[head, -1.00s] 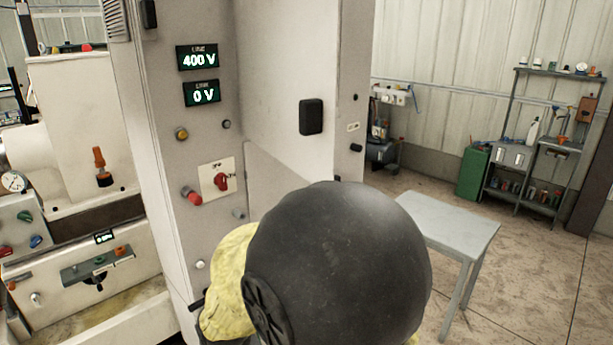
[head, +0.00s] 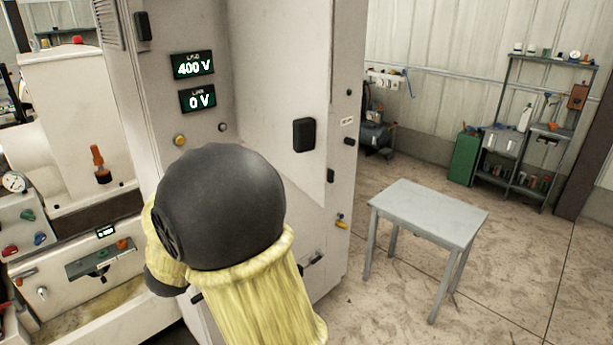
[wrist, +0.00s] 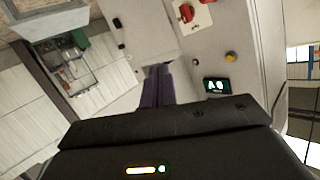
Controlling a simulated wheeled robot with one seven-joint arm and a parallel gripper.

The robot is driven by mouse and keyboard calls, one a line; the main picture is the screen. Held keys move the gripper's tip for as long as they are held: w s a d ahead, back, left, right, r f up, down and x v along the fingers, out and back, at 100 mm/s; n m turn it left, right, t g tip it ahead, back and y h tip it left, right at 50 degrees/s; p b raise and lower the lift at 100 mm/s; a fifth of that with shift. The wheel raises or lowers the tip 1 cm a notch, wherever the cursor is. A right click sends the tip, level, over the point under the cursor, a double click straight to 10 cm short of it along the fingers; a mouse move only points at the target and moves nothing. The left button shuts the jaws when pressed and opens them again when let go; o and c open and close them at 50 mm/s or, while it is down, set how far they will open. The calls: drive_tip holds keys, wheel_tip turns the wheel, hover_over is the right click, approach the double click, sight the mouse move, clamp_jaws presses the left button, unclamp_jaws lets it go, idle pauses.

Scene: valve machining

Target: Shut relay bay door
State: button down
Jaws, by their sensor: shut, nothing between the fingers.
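The tall pale cabinet (head: 205,125) with two lit displays stands left of centre in the head view. A broad pale panel (head: 275,70) with a black handle-like block (head: 304,135) adjoins its right side; I cannot tell whether this is the relay bay door or how far it is open. In the wrist view the picture is tilted, with the cabinet face (wrist: 210,45) at upper right and a pale panel (wrist: 145,25) at upper centre. My gripper (wrist: 157,70) is shut and empty, pointing toward the panel; contact cannot be told. My arm hides it in the head view.
A grey table (head: 425,212) stands on open floor to the right. A shelf rack (head: 520,150) and green cabinet (head: 465,157) are by the back wall. A white machine (head: 75,125) stands close on the left. A yellow-handled part (head: 341,222) sticks out near the panel's right edge.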

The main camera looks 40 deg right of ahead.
sight(318, 186)
drive_tip(key=s+d+r+m+g+h+p, duration=0.2)
drive_tip(key=s+r+m+g+h+p, duration=0.2)
drive_tip(key=s+r+m+g+h, duration=0.3)
drive_tip(key=s+r+m+g, duration=0.1)
drive_tip(key=s+g, duration=0.3)
drive_tip(key=g, duration=0.2)
drive_tip(key=shift+s+d+r+m+h+p, duration=0.25)
drive_tip(key=shift+d+r+m+h+p, duration=0.05)
drive_tip(key=shift+d+r+m+h, duration=0.1)
drive_tip(key=d+p, duration=0.2)
drive_tip(key=d, duration=0.2)
drive_tip(key=s+d+p, duration=0.1)
drive_tip(key=d+p, duration=0.1)
drive_tip(key=d, duration=0.2)
drive_tip(key=d+p, duration=0.2)
drive_tip(key=d, duration=0.3)
drive_tip(key=shift+s+r, duration=0.2)
drive_tip(key=shift+s, duration=0.2)
drive_tip(key=shift+d+f+p, duration=0.2)
drive_tip(key=shift+d+p, duration=0.2)
drive_tip(key=shift+d, duration=0.1)
drive_tip(key=shift+w+d, duration=0.1)
